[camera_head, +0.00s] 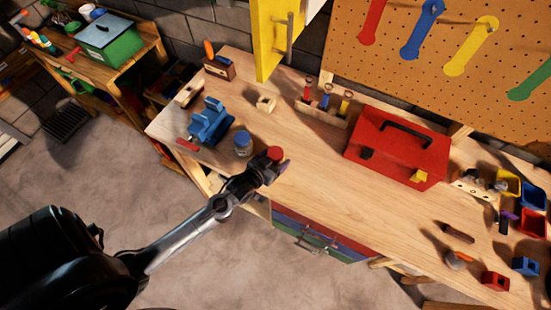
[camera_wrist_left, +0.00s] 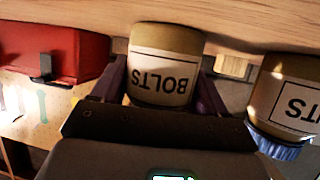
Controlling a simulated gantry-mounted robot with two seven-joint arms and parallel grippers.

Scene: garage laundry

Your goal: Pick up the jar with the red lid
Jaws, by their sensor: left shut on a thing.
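The jar with the red lid (camera_head: 275,153) is at the end of my left arm, near the workbench's front edge. My left gripper (camera_head: 266,168) is shut on it. In the left wrist view, which is upside down, the jar body (camera_wrist_left: 160,65) with a BOLTS label sits between the two fingers (camera_wrist_left: 162,92). Its lid is hidden there by the gripper. The jar's base is close to the wooden top; I cannot tell whether it touches. My right gripper is not in view.
A blue-lidded jar (camera_head: 243,143) stands just left of the held jar, with a blue vise (camera_head: 210,122) beyond it. A red toolbox (camera_head: 398,147) stands to the right. A yellow cabinet door (camera_head: 275,35) hangs open above. Bare bench (camera_head: 325,185) lies between jar and toolbox.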

